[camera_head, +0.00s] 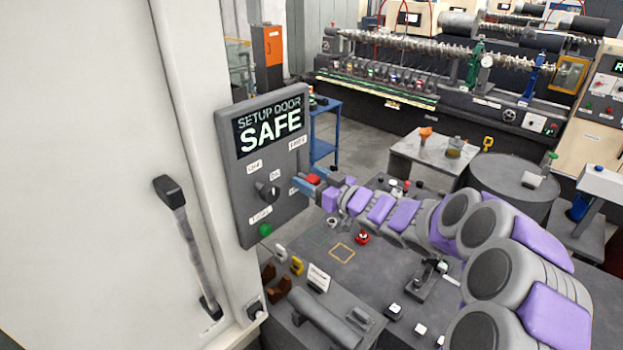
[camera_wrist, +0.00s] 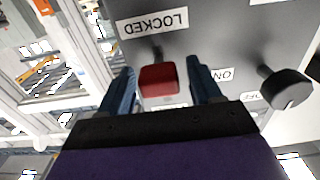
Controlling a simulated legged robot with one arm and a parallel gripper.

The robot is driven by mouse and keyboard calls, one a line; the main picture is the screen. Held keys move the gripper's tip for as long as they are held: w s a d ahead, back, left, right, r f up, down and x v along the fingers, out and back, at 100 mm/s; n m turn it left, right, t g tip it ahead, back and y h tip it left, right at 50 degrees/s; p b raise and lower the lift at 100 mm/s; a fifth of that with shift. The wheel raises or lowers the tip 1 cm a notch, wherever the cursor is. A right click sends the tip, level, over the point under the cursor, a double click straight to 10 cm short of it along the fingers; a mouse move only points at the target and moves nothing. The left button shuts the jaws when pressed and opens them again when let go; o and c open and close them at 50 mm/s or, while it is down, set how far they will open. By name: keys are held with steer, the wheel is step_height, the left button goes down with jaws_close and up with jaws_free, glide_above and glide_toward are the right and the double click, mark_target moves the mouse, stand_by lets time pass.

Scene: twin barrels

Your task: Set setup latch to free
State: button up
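The setup latch is a small red block on a short dark stem. It shows at the right edge of the grey panel in the head view (camera_head: 313,180) and between my fingers in the wrist view (camera_wrist: 158,80). A white LOCKED label (camera_wrist: 152,22), upside down in the wrist view, sits at the stem end of the latch. My gripper (camera_head: 308,182) is open, its blue fingers on either side of the red block. In the wrist view my gripper (camera_wrist: 161,70) shows gaps between the fingers and the block. The label at the other end is mostly hidden.
The panel (camera_head: 236,200) reads SETUP DOOR SAFE on its screen (camera_head: 269,125). It carries a black ON/OFF knob (camera_head: 266,191), also in the wrist view (camera_wrist: 287,88), and a green button (camera_head: 265,229). A long handle (camera_head: 188,240) is on the left wall. A cluttered bench (camera_head: 385,265) lies below.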

mark_target(299, 151)
jaws_close()
steer(key=shift+r+p, duration=2.45)
steer(key=shift+r, duration=0.9)
steer(key=shift+c, duration=1.5)
jaws_free()
steer(key=shift+r, duration=0.1)
steer(key=o, duration=0.3)
steer(key=shift+f, duration=0.2)
steer(key=b+v, duration=0.2)
steer(key=v, duration=1.5)
steer(key=shift+d+f, duration=0.1)
steer(key=shift+d, duration=0.1)
steer(key=shift+b, duration=0.3)
